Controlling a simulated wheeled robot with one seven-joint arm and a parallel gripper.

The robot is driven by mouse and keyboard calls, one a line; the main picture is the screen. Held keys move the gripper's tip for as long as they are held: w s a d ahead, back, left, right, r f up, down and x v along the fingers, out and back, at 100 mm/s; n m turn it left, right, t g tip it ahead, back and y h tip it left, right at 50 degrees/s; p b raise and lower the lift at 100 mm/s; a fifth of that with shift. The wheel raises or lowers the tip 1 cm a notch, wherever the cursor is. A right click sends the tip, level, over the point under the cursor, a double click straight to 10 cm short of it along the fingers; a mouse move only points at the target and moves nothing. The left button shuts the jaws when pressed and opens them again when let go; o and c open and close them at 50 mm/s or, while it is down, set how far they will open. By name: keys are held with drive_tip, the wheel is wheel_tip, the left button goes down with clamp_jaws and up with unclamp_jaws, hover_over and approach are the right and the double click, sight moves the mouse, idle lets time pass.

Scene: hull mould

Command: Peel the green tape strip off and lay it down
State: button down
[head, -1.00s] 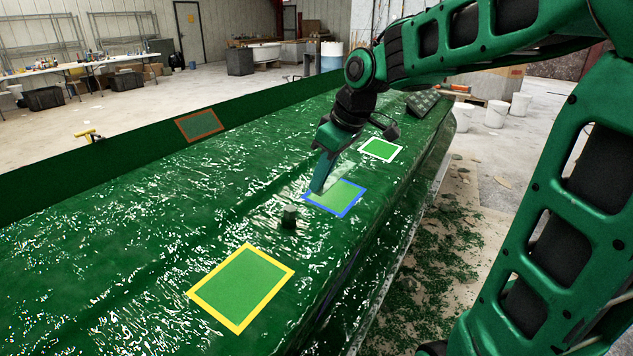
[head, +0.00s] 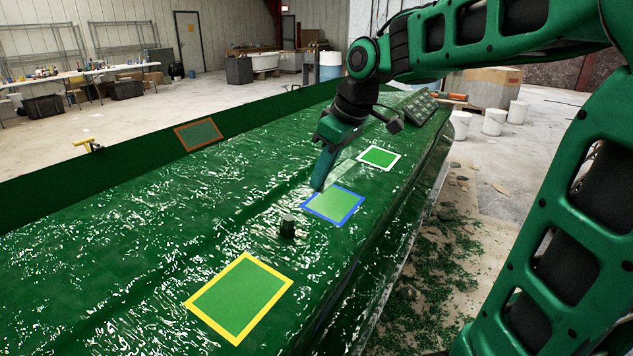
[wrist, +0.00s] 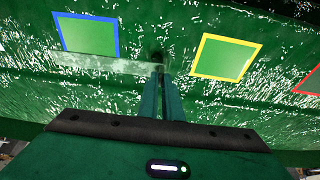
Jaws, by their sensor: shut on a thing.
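My gripper (head: 318,187) points down over the glossy green hull (head: 120,240), at the far-left edge of the blue-framed patch (head: 334,205). In the wrist view its narrow fingers (wrist: 161,77) are closed together on the end of a pale, see-through green tape strip (wrist: 100,64). The strip runs left from the fingertips, past the near side of the blue frame. I cannot tell how much of the strip still touches the hull.
A dark knob (head: 288,227) stands on the hull close to my gripper. Other framed patches are yellow (head: 240,297), white (head: 379,158) and red-brown (head: 199,134). A dark panel (head: 420,105) lies at the hull's far end. Buckets (head: 494,121) stand on the floor beyond.

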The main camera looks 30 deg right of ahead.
drive_tip(key=shift+s+d+r, duration=0.1)
drive_tip(key=shift+s+r, duration=0.1)
drive_tip(key=shift+r, duration=1.35)
drive_tip(key=shift+s, duration=0.1)
